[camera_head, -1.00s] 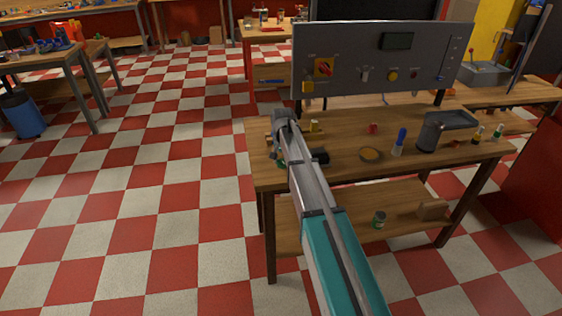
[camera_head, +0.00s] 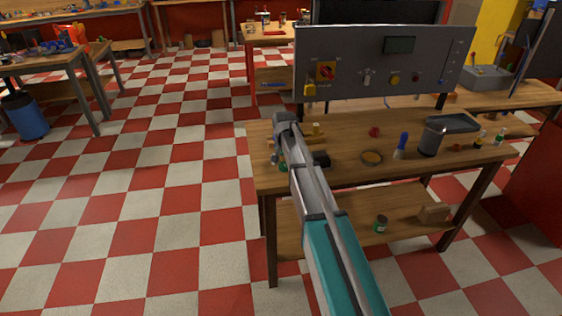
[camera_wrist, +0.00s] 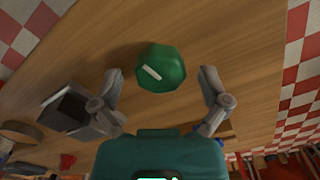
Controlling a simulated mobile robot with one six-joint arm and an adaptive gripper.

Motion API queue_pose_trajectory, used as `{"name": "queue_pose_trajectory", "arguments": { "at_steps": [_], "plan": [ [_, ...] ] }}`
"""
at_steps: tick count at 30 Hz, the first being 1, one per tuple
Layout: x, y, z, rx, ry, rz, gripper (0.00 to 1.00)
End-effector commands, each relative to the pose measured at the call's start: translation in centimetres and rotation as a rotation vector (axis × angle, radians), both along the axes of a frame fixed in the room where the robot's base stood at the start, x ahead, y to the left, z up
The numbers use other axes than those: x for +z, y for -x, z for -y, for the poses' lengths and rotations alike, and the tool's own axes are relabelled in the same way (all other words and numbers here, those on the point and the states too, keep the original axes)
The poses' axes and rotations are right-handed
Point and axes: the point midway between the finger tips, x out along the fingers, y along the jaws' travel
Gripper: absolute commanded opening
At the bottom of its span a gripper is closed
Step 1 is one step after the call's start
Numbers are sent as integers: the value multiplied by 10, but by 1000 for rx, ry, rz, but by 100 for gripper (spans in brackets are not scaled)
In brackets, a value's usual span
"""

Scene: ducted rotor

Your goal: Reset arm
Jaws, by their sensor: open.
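My arm reaches from the bottom of the head view to the left end of the wooden workbench (camera_head: 345,172). In the wrist view my gripper (camera_wrist: 163,80) is open, its two fingers spread wide apart. A green knob-like object (camera_wrist: 161,68) with a white mark shows between and slightly beyond the fingertips, apart from both. Nothing is held. In the head view the gripper's fingers are hidden by the arm or too small to tell.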

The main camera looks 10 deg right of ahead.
Motion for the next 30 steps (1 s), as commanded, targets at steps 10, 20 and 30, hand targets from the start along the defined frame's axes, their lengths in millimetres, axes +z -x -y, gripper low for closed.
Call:
{"name": "queue_pose_trajectory", "arguments": {
  "at_steps": [10, 20, 30],
  "plan": [
    [1, 15, -1, 16, -1, 0, 96],
    [10, 110, -3, 164, -1, 1, 96],
    [22, 249, -5, 403, 0, 1, 96]
  ]
}}
